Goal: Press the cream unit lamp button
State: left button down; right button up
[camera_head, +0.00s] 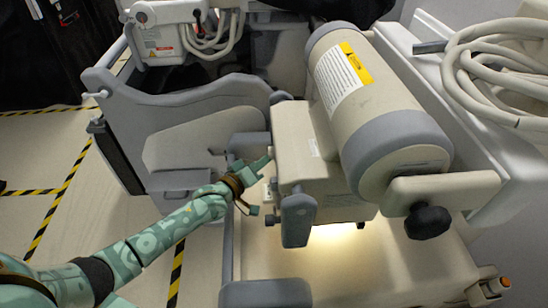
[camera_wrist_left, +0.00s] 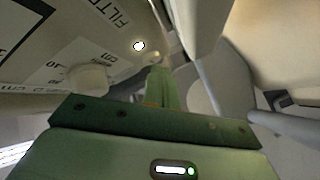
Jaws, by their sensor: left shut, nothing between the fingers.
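The cream unit (camera_head: 300,145) stands in the middle of the head view, with a large cream and grey cylinder (camera_head: 375,100) beside it. My left gripper (camera_head: 265,162) is at the unit's left side. In the left wrist view its fingers (camera_wrist_left: 160,88) are together and empty, pointing at a pale panel (camera_wrist_left: 85,45) with printed lettering. A bright white round spot (camera_wrist_left: 139,46) and a small pale round part (camera_wrist_left: 156,59) are on this panel near the fingertips. I cannot tell which is the lamp button, or whether the fingers touch anything. My right gripper is not in view.
A bright glow (camera_head: 340,230) shows under the unit. A grey handle (camera_head: 297,218) hangs at its front, and a black knob (camera_head: 427,222) is at the right. A coiled hose (camera_head: 500,70) lies at upper right. A grey cart panel (camera_head: 190,110) stands left of the unit.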

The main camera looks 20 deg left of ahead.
pick_arm(q)
jog(key=shift+s+a, duration=0.2)
jog(key=shift+a, duration=0.25)
jog(key=a, duration=0.1)
jog(key=s+a, duration=0.1)
jog(key=a, duration=0.1)
jog(key=s+a+p, duration=0.1)
jog(key=shift+s+a, duration=0.1)
jog(key=shift+a, duration=0.15)
dwell(0.8)
